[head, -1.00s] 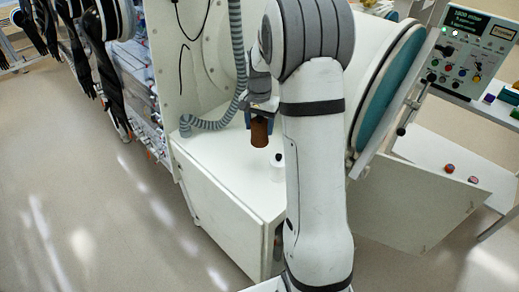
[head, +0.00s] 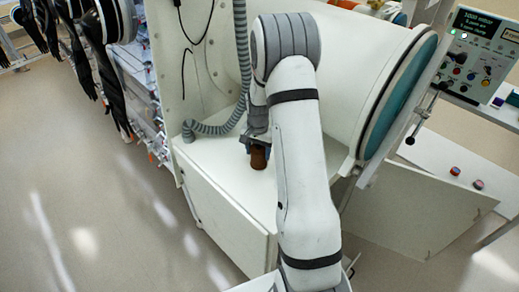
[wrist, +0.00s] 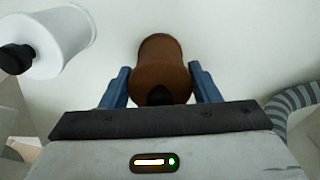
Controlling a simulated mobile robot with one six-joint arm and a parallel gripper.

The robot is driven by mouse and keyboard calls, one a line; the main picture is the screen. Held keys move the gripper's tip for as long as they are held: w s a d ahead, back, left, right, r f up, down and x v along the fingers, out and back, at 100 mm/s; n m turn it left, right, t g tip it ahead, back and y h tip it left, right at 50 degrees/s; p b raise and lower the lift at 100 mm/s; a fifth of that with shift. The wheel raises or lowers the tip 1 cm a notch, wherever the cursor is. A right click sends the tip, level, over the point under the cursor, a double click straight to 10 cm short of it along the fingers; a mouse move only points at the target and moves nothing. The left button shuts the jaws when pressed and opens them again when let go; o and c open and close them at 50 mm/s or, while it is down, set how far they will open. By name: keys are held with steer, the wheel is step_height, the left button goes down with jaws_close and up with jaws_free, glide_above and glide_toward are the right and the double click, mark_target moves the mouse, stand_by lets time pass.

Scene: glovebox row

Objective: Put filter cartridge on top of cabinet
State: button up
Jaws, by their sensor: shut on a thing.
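The filter cartridge (head: 258,159) is a brown cylinder with a dark end. It also shows in the wrist view (wrist: 160,60). My gripper (head: 257,146) is shut on it, with the blue fingers on either side of it in the wrist view (wrist: 161,84). The cabinet (head: 225,212) is a white box with a flat top and closed front doors. The cartridge is upright, over the cabinet top and very close to it or touching it; I cannot tell which.
A white bottle (wrist: 62,40) with a black cap is near the cartridge in the wrist view; my arm hides it in the head view. A ribbed grey hose (head: 215,128) lies at the back left of the cabinet top.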

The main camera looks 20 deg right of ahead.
steer(key=shift+f, duration=0.3)
steer(key=o, duration=1)
step_height(320, 180, up, 12)
steer(key=shift+r+b, duration=0.1)
steer(key=shift+b, duration=1.05)
steer(key=s+a+r+n+t, duration=0.1)
steer(key=s+a+r+n, duration=0.1)
steer(key=s+a+r, duration=0.3)
steer(key=s+a+r+n+t, duration=0.1)
steer(key=s+a+r+n, duration=0.1)
steer(key=s+r, duration=0.45)
steer(key=s+a+n, duration=0.1)
steer(key=s, duration=0.4)
steer(key=s+a+n+t, duration=0.1)
steer(key=s+n, duration=0.1)
steer(key=s, duration=0.3)
steer(key=s+a+n, duration=0.2)
steer(key=s, duration=0.4)
steer(key=shift+a+r+t, duration=0.1)
steer(key=shift+r+t, duration=0.2)
steer(key=shift+r, duration=0.1)
steer(key=shift+w+f, duration=0.1)
